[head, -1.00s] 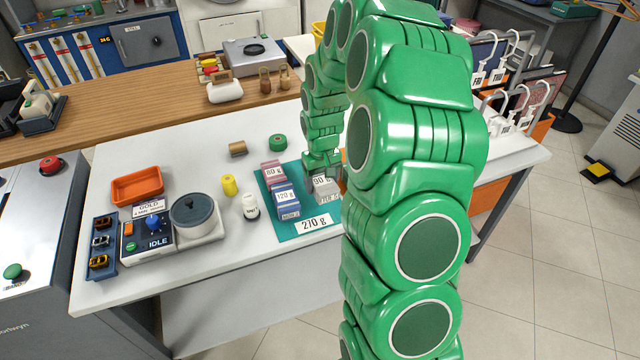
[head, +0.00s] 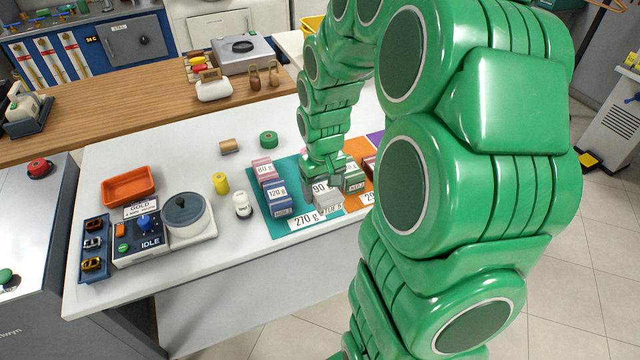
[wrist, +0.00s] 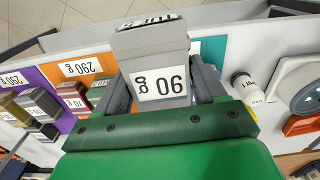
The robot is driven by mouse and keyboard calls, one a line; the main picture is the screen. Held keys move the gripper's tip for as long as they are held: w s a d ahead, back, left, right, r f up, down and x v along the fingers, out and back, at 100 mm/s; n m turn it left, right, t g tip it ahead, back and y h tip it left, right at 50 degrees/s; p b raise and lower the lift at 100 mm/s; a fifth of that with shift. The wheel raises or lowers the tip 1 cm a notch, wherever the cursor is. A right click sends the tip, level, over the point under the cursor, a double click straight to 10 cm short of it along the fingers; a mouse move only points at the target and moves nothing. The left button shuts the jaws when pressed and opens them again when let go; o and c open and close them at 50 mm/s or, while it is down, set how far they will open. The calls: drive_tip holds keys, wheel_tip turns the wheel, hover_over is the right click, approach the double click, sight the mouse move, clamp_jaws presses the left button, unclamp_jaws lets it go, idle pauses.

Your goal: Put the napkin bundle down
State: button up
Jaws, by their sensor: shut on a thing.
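My gripper (head: 322,178) is shut on a grey napkin bundle (head: 327,196) with a 90 g label. In the wrist view the bundle (wrist: 158,55) sits between the two fingers, its label facing the camera. It is over the right front part of a teal mat (head: 287,226) tagged 270 g. I cannot tell whether its underside touches the mat. A pink 80 g bundle (head: 265,168) and a blue 120 g bundle (head: 277,194) stand on the mat to its left.
A green bundle (head: 354,180) stands close to the right, by an orange mat (wrist: 94,65); a purple mat (wrist: 53,75) lies beyond. A white bottle (head: 242,205), yellow cylinder (head: 220,184) and scale (head: 188,216) stand left. Table between bottle and mat is clear.

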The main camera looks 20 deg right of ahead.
drive_tip(key=shift+s+r, duration=0.1)
drive_tip(key=shift+s, duration=0.1)
drive_tip(key=w+a+f, duration=0.1)
drive_tip(key=w+a, duration=0.2)
drive_tip(key=w, duration=0.2)
drive_tip(key=w+a+f, duration=0.2)
drive_tip(key=w+a, duration=0.1)
drive_tip(key=w, duration=0.3)
drive_tip(key=w+a+f, duration=0.2)
drive_tip(key=w+a, duration=0.1)
drive_tip(key=w, duration=0.3)
drive_tip(key=shift+a, duration=0.15)
